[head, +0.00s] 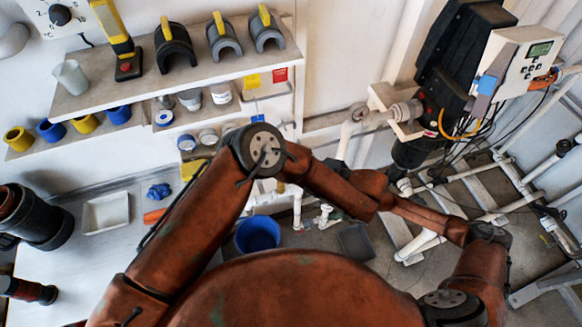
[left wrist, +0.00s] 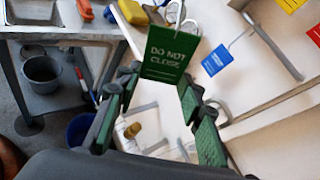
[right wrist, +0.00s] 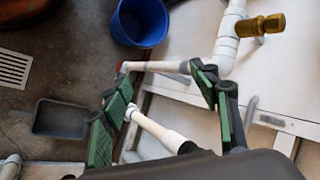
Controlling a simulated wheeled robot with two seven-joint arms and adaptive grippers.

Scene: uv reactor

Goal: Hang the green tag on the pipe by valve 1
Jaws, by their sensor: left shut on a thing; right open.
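The green tag (left wrist: 165,52), lettered "DO NOT CLOSE", is upright at the fingertips of my left gripper (left wrist: 160,88) in the left wrist view. The gripper is shut on it, though the exact contact is hard to make out. My right gripper (right wrist: 160,98) is open in the right wrist view. White pipes (right wrist: 158,66) show beyond and between its fingers. A thicker white pipe with a brass-coloured fitting (right wrist: 262,24) stands at the upper right. No valve number is readable. In the head view my arms hide both fingertips and part of the white pipework (head: 297,207).
A blue tag (left wrist: 216,60) hangs beside the green one, with yellow and red tags further right. Shelves (head: 185,75) hold cups and tools. The pump unit (head: 455,75) and pipe frame fill the right.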

